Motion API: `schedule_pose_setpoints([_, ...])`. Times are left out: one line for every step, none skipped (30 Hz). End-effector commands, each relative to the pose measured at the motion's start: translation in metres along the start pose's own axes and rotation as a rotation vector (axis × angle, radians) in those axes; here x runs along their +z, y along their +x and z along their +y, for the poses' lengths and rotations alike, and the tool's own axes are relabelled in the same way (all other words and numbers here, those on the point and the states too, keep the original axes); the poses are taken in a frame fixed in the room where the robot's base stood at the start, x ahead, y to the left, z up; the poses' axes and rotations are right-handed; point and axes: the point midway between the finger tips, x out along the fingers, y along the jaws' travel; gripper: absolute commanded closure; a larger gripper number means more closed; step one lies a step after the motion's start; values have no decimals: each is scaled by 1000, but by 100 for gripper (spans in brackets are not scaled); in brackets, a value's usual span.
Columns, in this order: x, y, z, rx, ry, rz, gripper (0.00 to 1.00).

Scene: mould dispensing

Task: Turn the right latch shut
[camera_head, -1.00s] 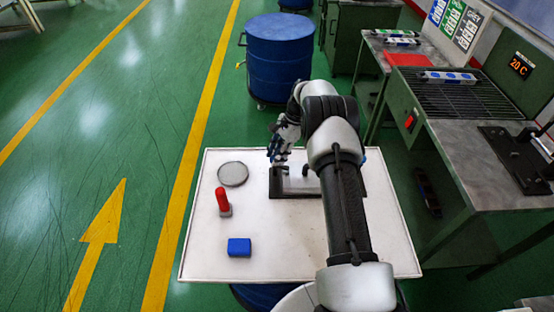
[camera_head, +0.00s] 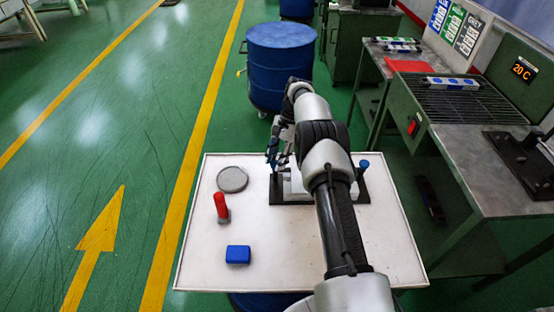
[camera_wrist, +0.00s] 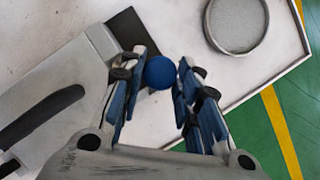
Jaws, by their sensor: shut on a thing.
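The mould fixture, a grey block on a dark base (camera_head: 282,199), lies on the white table, partly hidden by my arm. One blue latch knob (camera_head: 364,163) shows at its right end, clear of my gripper. My gripper (camera_head: 273,158) is down at its left end in the head view. In the wrist view, my gripper (camera_wrist: 162,66) is shut on another blue latch knob (camera_wrist: 160,73), a round ball between the fingers beside the grey block (camera_wrist: 62,92). The latch arm below this knob is hidden, so its angle cannot be told.
On the white table (camera_head: 205,272) are a round grey sieve (camera_head: 232,179), a red-handled tool (camera_head: 221,206) and a blue block (camera_head: 238,254). A blue drum (camera_head: 281,68) stands behind. A metal bench (camera_head: 487,175) is at the right. The table's front is clear.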

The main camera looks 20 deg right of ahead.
Motion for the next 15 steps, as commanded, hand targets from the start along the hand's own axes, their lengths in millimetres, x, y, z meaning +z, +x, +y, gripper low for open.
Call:
schedule_pose_setpoints([0, 1, 0, 2, -1, -2, 93])
schedule_pose_setpoints([0, 1, 0, 2, -1, -2, 93])
schedule_pose_setpoints([0, 1, 0, 2, -1, -2, 93])
schedule_pose_setpoints([0, 1, 0, 2, -1, -2, 93])
schedule_pose_setpoints([0, 1, 0, 2, 0, -2, 68])
schedule_pose_setpoints([0, 1, 0, 1, 0, -2, 65])
schedule_pose_setpoints([0, 1, 0, 1, 0, -2, 63])
schedule_pose_setpoints([0, 1, 0, 1, 0, -2, 61])
schedule_pose_setpoints([0, 1, 0, 1, 0, -2, 59])
schedule_pose_setpoints([0, 1, 0, 1, 0, -2, 57])
schedule_pose_setpoints([0, 0, 0, 1, 0, -1, 55])
schedule_pose_setpoints([0, 0, 0, 0, 0, -1, 52])
schedule_pose_setpoints([0, 0, 0, 0, 1, -1, 50])
schedule_pose_setpoints([0, 0, 0, 0, 1, -1, 50])
schedule_pose_setpoints([0, 0, 0, 0, 1, -1, 50])
